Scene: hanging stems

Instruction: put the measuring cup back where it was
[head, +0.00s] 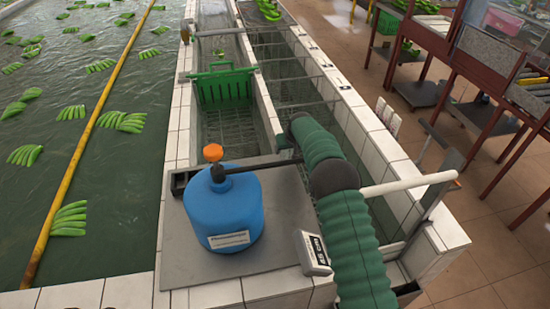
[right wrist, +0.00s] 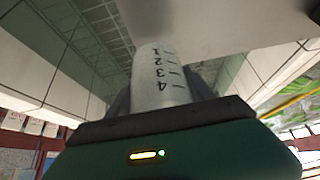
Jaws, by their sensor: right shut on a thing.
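The measuring cup (right wrist: 160,76) is a white cylinder with dark graduation marks and the numbers 1 to 4. It shows in the right wrist view, its numbers upside down in the picture. My right gripper (right wrist: 160,97) is shut on it, with dark fingers on both sides. The far end of the cup runs up to a pale grey surface (right wrist: 215,22); I cannot tell whether they touch. In the head view my green right arm reaches over the tiled trough, and the cup is hidden behind it. My left gripper is not in view.
A white bar (head: 408,184) lies right.

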